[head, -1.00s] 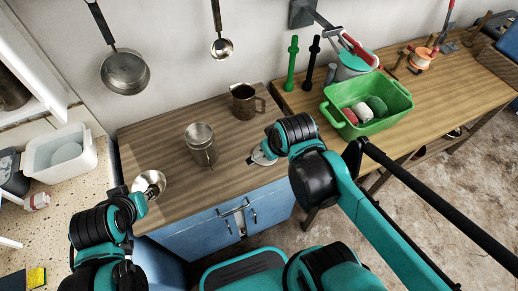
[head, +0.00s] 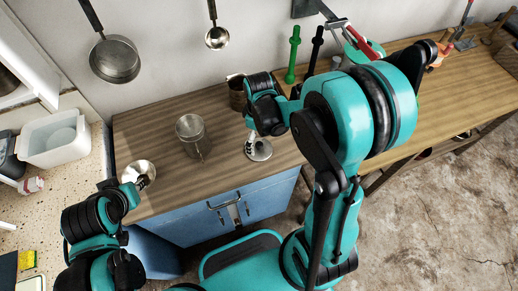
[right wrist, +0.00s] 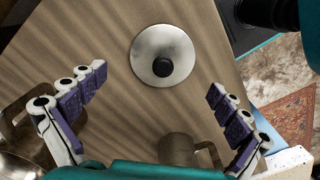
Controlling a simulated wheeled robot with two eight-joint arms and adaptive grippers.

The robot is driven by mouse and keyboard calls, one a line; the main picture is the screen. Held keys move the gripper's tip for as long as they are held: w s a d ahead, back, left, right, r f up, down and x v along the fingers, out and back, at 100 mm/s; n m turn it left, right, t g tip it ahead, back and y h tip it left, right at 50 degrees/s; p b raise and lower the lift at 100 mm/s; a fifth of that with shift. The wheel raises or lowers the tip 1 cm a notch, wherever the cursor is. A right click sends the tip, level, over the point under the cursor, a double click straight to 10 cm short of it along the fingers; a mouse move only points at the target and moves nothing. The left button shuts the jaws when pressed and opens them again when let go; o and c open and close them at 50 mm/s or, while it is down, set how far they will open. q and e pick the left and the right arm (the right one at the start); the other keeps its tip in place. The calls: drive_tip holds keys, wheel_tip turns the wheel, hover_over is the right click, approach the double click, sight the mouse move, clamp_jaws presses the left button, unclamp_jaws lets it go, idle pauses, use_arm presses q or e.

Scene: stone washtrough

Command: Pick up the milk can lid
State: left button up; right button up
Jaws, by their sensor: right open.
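The milk can lid (head: 259,150) is a round, shiny metal disc lying on the wooden counter near its right front edge. In the right wrist view the lid (right wrist: 163,42) shows whole, with a dark round knob in its middle. My right gripper (head: 250,139) is just above and beside the lid in the head view. In the wrist view its fingers (right wrist: 157,88) are spread wide and empty, with the lid beyond the tips and centred between them.
A metal can (head: 191,136) stands left of the lid. A brown pitcher (head: 237,95) stands behind, partly covered by my right arm; it also shows in the wrist view (right wrist: 178,149). Bare counter lies around the lid.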

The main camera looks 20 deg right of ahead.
sight(259, 144)
drive_tip(key=f, duration=0.1)
drive_tip(key=f+b, duration=0.2)
drive_tip(key=f, duration=0.1)
drive_tip(key=shift+s, duration=0.25)
drive_tip(key=shift+f, duration=0.4)
drive_tip(key=shift+r, duration=0.1)
drive_tip(key=shift+c, duration=1.3)
drive_tip(key=shift+s, duration=0.1)
drive_tip(key=c, duration=0.9)
drive_tip(key=shift+c, duration=0.6)
